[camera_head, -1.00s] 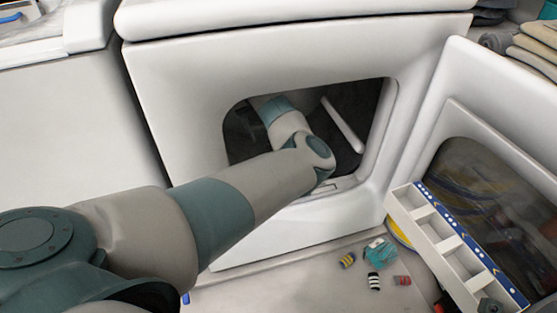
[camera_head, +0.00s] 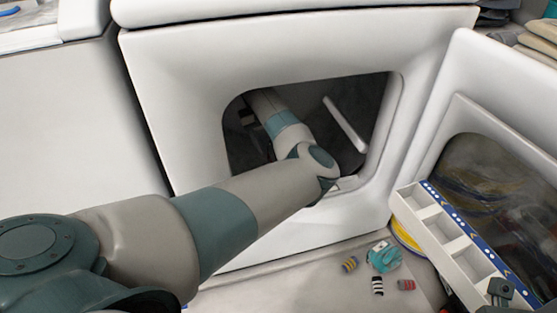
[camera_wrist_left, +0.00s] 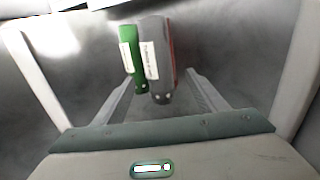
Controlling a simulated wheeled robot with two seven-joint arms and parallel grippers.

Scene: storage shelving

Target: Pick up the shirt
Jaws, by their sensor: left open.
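My left arm reaches through the opening of the white front-loading machine (camera_head: 170,70), and its gripper is hidden in the head view. In the left wrist view my left gripper (camera_wrist_left: 161,76) is open inside a grey metal drum. A grey item (camera_wrist_left: 156,50) and a green item (camera_wrist_left: 128,48), both with white labels, stand side by side beyond and between the fingertips. I cannot tell whether either is the shirt, or whether the fingers touch them. A grey and black part at the bottom right of the head view may be my right gripper (camera_head: 502,290).
A white door with a dark window (camera_head: 490,170) stands open at the right. A white divided tray (camera_head: 445,232) with a blue edge leans before it. Small striped items and a teal item (camera_head: 384,257) lie on the floor. Folded cloths (camera_head: 540,38) sit at the top right.

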